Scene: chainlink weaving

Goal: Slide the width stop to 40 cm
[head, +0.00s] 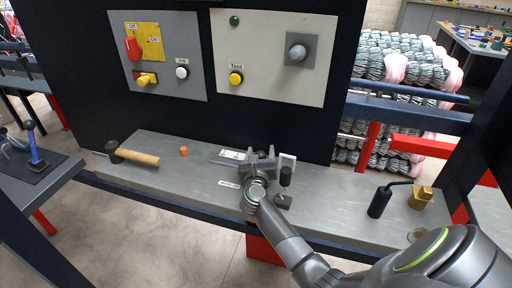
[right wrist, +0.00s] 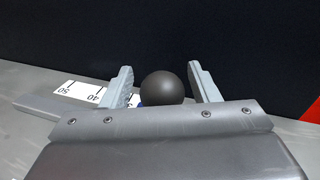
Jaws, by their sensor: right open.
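My right gripper (head: 261,154) reaches over the steel bench from the lower right with its fingers apart. In the right wrist view a dark round knob (right wrist: 162,88) sits between the two open fingers (right wrist: 160,85), with a gap on each side. It looks like the handle of the width stop; the stop's body is mostly hidden behind the gripper. A white scale (right wrist: 90,96) with marks 50 and 40 lies left of the knob, partly covered by the left finger. The scale also shows in the head view (head: 232,155), left of the gripper. My left gripper is not in view.
On the bench (head: 190,180) are a hammer (head: 135,156), an orange cap (head: 183,151), a black-handled crank (head: 380,202) and a brass block (head: 421,197). A dark panel with buttons and a grey-backed knob (head: 298,52) rises behind.

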